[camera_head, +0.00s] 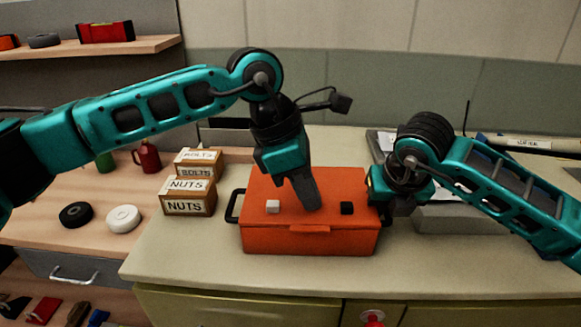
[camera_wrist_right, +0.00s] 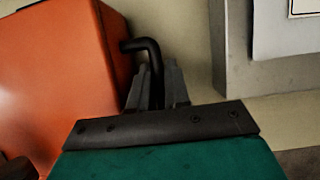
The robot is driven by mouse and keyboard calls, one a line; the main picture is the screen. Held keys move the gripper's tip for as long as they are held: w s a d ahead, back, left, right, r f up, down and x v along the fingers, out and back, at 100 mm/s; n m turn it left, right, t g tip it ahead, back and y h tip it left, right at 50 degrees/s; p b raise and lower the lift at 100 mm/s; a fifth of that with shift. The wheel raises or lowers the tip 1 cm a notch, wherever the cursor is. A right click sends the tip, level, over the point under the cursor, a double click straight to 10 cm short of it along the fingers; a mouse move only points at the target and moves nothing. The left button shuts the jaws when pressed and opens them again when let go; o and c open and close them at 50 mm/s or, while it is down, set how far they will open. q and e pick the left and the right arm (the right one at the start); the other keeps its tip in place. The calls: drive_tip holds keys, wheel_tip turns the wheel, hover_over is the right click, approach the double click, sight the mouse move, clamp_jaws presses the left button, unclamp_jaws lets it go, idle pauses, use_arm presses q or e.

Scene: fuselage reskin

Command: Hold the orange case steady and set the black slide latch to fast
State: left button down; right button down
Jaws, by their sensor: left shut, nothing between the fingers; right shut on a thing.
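The orange case (camera_head: 270,238) sits closed on the counter, with a white latch (camera_head: 273,206) on the left of its lid and the black slide latch (camera_head: 347,208) on the right. My left gripper (camera_head: 312,205) is shut and empty, its fingertips at the lid between the two latches; I cannot tell whether they touch it. My right gripper (camera_wrist_right: 158,85) is shut on the black side handle (camera_wrist_right: 150,47) at the case's right end. In the head view the right fingers are partly hidden. No latch markings are readable.
Boxes labelled nuts (camera_head: 188,196) and bolts stand left of the case. A black disc (camera_head: 75,214) and a white disc (camera_head: 123,218) lie further left. A grey tray (camera_head: 455,218) stands to the right, behind my right arm. The counter in front of the case is clear.

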sight(346, 205)
use_arm(q)
drive_tip(key=shift+d+r, duration=0.1)
drive_tip(key=shift+d, duration=1.35)
use_arm(e)
drive_tip(key=shift+r, duration=0.1)
use_arm(q)
drive_tip(key=shift+w+d, duration=0.1)
drive_tip(key=shift+d, duration=1)
drive_tip(key=a, duration=0.2)
drive_tip(key=a+r, duration=0.1)
drive_tip(key=a, duration=0.1)
drive_tip(key=shift+a, duration=0.2)
drive_tip(key=v, duration=0.9)
